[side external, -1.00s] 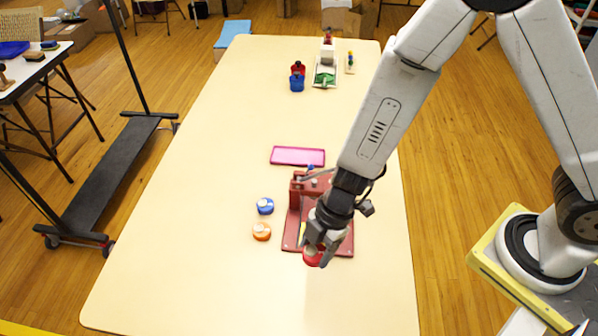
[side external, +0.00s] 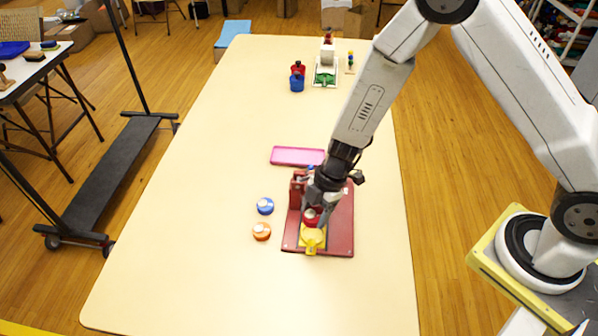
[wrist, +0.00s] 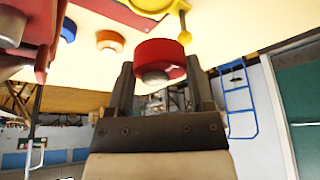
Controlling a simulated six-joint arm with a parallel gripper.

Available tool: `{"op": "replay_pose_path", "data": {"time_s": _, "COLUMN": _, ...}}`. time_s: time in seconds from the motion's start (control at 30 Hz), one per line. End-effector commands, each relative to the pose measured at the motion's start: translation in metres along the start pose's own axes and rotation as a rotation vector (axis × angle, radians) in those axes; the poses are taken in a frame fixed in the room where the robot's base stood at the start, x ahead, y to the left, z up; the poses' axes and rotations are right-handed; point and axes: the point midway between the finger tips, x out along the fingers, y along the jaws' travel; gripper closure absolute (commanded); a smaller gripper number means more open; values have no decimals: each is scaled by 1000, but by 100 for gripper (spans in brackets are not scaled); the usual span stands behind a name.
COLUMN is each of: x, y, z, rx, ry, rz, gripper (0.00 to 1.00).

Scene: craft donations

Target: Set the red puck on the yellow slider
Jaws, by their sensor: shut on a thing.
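The red puck (side external: 311,218) is between the fingers of my gripper (side external: 317,212), which is shut on it. The wrist view shows the red puck (wrist: 160,52) gripped at its sides by both fingers of my gripper (wrist: 160,70). The yellow slider (side external: 312,243) lies at the front of the red press base (side external: 341,235), just in front of the puck in the side view. The yellow slider (wrist: 155,6) also shows at the top of the wrist view, with a gap to the puck. The puck hides part of the slider's rear in the side view.
A red upright part (side external: 296,190) of the press stands close left of my gripper. A blue puck (side external: 265,206) and an orange puck (side external: 261,231) lie left of the base. A pink tray (side external: 297,156) lies behind. The table's front is clear.

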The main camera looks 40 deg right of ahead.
Motion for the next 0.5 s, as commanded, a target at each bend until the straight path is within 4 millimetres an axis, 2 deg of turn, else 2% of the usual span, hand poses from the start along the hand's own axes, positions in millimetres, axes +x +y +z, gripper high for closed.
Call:
{"op": "replay_pose_path", "data": {"time_s": 0.1, "x": 0, "y": 4, "z": 6, "rx": 1, "ry": -1, "rz": 0, "gripper": 89}}
{"op": "replay_pose_path", "data": {"time_s": 0.5, "x": 5, "y": 4, "z": 8, "rx": 0, "ry": -1, "rz": -1, "gripper": 89}}
